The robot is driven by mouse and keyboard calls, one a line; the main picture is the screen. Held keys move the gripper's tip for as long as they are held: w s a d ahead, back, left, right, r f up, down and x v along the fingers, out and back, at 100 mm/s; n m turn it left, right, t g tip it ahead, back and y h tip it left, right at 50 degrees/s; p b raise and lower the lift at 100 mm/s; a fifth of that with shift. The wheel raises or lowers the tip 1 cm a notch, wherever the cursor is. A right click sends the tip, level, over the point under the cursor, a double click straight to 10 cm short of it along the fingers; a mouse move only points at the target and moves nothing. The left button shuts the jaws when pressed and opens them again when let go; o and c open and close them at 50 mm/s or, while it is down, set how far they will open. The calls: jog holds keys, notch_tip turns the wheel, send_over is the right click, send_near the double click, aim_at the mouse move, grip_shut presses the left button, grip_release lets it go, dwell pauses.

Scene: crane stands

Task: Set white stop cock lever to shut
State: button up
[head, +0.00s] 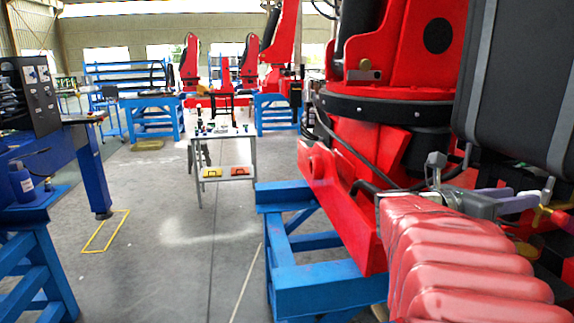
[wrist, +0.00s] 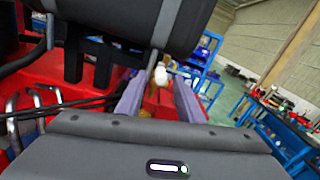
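A small white piece (wrist: 161,76), which looks like the stop cock lever, shows just beyond and between my fingertips in the wrist view. Yellowish brass-like parts lie beside and below it. My gripper (wrist: 159,90) is open, with its two purple-grey fingers apart and a gap between them. I cannot tell whether a finger touches the white piece.
The dark grey strapped tank (head: 520,80) hangs close above my gripper. The red crane body (head: 345,190) on a blue stand (head: 325,275) is close by, with black hoses. A table (head: 225,140) stands farther back.

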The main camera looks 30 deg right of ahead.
aim_at(530, 192)
jog(key=shift+x, duration=2.4)
jog(key=shift+c, duration=0.4)
grip_shut()
jog(key=shift+a, duration=0.1)
